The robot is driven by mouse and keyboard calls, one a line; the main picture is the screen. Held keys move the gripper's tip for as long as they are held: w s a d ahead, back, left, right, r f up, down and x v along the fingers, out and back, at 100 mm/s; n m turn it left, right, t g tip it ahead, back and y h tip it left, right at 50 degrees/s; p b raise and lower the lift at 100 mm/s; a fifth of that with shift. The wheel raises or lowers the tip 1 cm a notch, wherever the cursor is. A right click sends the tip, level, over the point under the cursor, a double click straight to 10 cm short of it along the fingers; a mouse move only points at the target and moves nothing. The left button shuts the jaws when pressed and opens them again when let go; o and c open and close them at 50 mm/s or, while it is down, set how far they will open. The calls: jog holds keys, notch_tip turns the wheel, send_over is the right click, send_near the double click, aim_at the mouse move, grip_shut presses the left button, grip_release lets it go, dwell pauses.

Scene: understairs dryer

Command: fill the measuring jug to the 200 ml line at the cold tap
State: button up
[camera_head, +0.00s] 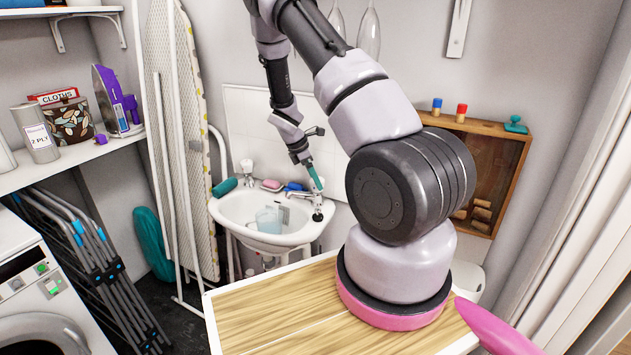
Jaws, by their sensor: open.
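The measuring jug (268,221), clear and pale blue, stands in the white basin (228,212). Its scale and any water in it are too small to make out. One tap (247,172) is at the basin's back left. Another tap (318,208) is at its right side; the colour marks that would tell hot from cold cannot be read. My gripper (315,180) is open, pointing down just above the right tap, with teal at its tip. Whether it touches the tap cannot be told. It is right of the jug and apart from it.
A teal bottle (225,187), pink soap (271,185) and a blue item (295,187) lie along the basin's back rim. A wooden worktop (270,315) is in front. An ironing board (185,120) stands left of the basin; a wooden wall cabinet (505,150) hangs at right.

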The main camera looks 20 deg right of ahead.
jog(key=v, duration=0.9)
jog(key=shift+r, duration=0.25)
jog(key=shift+a, duration=0.1)
dwell(0.9)
